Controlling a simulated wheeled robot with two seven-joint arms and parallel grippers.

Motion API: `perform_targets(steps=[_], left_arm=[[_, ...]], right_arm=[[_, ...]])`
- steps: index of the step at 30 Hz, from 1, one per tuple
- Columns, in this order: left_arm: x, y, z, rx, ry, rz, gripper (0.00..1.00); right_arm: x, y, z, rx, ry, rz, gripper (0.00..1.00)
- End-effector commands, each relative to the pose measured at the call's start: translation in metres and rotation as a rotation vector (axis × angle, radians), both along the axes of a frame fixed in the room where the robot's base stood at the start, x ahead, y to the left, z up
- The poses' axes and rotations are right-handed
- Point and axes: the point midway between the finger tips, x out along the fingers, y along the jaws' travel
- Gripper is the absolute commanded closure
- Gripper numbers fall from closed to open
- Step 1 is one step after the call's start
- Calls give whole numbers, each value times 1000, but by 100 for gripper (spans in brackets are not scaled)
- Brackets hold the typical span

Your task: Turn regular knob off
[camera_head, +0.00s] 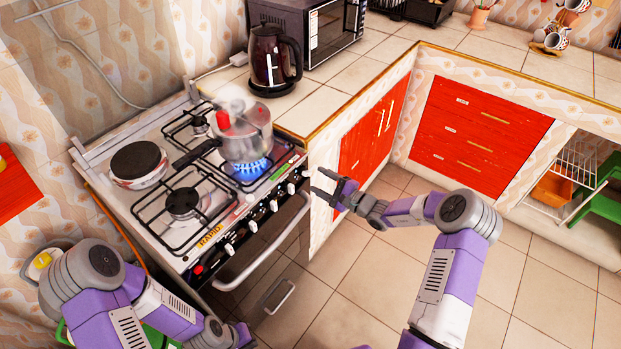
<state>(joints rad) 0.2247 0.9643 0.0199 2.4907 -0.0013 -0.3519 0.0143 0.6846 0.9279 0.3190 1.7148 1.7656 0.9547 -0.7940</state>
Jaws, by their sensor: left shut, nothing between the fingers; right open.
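A gas stove (140,207) stands at left with a row of white knobs along its front panel. The knob at the right end (305,172) is closest to my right gripper; another knob (291,188) sits beside it. I cannot tell which one is the regular knob. A blue flame (252,169) burns on the front right burner under a silver pot (244,138). My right gripper (319,183) is open and empty, its fingers pointing left just off the panel's right end. My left gripper (243,336) is low at the bottom edge, shut and empty, below the stove front.
The oven handle (262,245) sticks out below the knobs. A dark kettle (275,62) and a microwave (315,30) stand on the counter behind. Red cabinets (480,130) line the back. The tiled floor (350,275) in front is clear.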

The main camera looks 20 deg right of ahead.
Motion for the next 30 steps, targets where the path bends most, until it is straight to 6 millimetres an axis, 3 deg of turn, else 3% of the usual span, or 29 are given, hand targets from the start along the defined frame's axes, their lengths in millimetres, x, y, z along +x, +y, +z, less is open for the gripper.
perform_targets(steps=[9,19,30], left_arm=[[0,0,-12,0,0,0,100],[0,0,-12,0,0,0,100],[0,0,-12,0,0,0,100]], right_arm=[[32,26,-2,1,2,2,39],[35,28,-1,0,5,1,39],[34,28,-1,0,4,2,93]])
